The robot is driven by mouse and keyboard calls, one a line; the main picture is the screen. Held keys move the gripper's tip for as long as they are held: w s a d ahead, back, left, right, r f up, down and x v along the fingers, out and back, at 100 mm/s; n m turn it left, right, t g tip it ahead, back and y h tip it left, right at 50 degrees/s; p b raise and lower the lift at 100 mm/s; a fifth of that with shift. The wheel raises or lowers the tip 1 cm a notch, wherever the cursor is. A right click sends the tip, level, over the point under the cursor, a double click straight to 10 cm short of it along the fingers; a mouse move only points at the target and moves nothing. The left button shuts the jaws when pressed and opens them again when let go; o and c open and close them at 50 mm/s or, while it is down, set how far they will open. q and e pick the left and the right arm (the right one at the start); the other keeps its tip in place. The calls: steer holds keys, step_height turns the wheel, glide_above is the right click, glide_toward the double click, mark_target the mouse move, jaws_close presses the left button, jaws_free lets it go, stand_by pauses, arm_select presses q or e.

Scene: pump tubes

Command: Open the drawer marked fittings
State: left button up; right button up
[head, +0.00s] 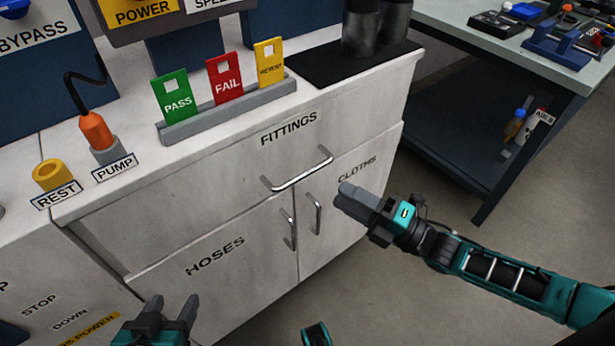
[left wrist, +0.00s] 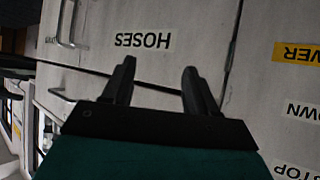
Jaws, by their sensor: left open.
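The fittings drawer (head: 215,185) is the wide grey front under the counter, marked FITTINGS; it looks closed. Its silver bar handle (head: 300,172) is on the right part of its front. In the left wrist view, which is upside down, the handle (left wrist: 62,97) shows at the left. My left gripper (head: 172,302) is open and empty, low in front of the hoses door and well left of the handle. My right gripper (head: 343,195) is right of and below the handle, apart from it; whether its fingers are parted is unclear.
The hoses door (head: 210,275) and cloths door (head: 350,200) below have upright handles. On the counter stand a rack (head: 225,112) of PASS, FAIL and yellow tags, an orange pump plug (head: 96,130) and a yellow ring (head: 53,175). Open floor (head: 380,285) lies right of the cabinet.

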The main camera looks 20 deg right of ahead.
mark_target(306, 172)
steer(key=b+x, duration=0.1)
steer(key=x, duration=0.8)
steer(key=shift+w+a+r, duration=0.1)
steer(key=shift+w+a, duration=0.15)
steer(key=shift+w, duration=0.05)
jaws_close()
